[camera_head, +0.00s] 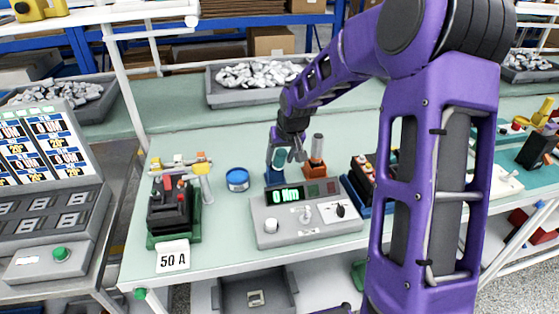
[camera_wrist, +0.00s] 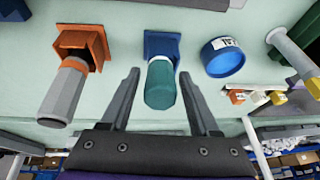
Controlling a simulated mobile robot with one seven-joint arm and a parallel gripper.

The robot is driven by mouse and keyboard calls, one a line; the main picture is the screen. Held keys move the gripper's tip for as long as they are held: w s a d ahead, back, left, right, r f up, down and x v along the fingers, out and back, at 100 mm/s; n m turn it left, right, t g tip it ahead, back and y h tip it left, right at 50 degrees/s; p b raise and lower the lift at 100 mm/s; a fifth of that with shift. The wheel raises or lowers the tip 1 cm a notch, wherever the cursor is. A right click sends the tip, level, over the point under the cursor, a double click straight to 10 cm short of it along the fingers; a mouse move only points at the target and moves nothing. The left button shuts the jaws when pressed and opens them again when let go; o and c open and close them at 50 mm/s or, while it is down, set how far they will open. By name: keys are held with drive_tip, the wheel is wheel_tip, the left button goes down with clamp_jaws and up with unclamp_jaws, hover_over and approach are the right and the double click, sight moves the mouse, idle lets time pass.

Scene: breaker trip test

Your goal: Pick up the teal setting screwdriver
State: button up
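The teal setting screwdriver (camera_wrist: 160,88) stands handle-up in a blue holder (camera_wrist: 162,45) on the bench. In the head view the teal handle (camera_head: 279,158) shows in part behind my gripper, above the blue holder (camera_head: 274,177). My gripper (camera_wrist: 162,92) is open, with one finger on each side of the teal handle in the wrist view. Gaps show between the fingers and the handle, and I see no contact. The screwdriver's shaft is hidden in the holder.
A grey-handled tool (camera_wrist: 66,88) stands in an orange holder (camera_wrist: 82,44) close beside. A blue tape roll (camera_head: 237,179) lies to the left. The tester with a green display (camera_head: 305,212) is in front. A black breaker on a green stand (camera_head: 174,212) is farther left.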

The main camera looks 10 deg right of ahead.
clamp_jaws()
